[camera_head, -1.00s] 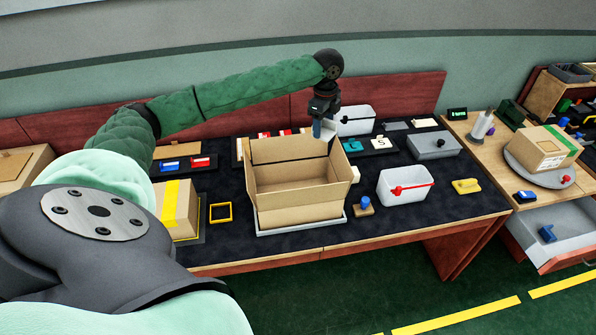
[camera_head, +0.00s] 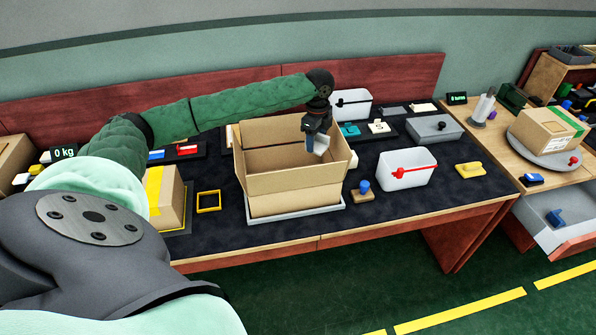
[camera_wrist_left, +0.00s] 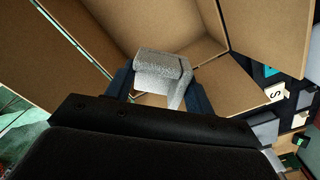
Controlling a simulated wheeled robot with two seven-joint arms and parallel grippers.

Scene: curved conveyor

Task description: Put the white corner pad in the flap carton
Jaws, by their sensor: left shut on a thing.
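The flap carton (camera_head: 290,185) stands open on a grey plate on the dark bench, its flaps standing up. My left gripper (camera_head: 315,145) hangs over the carton's right part, its fingers within the opening seen from the head. It is shut on the white corner pad (camera_head: 321,144). In the left wrist view the pad (camera_wrist_left: 160,72) looks pale grey and speckled, held between the dark fingers, with the carton's brown inner walls (camera_wrist_left: 120,25) around and beyond it. How far the pad is above the carton floor I cannot tell. My right gripper is not in view.
A white bin with a red handle (camera_head: 405,168) and a blue-knobbed block (camera_head: 363,191) stand right of the carton. A yellow-taped box (camera_head: 166,198) and a yellow frame (camera_head: 208,201) are on the left. Another white bin (camera_head: 352,103) stands behind.

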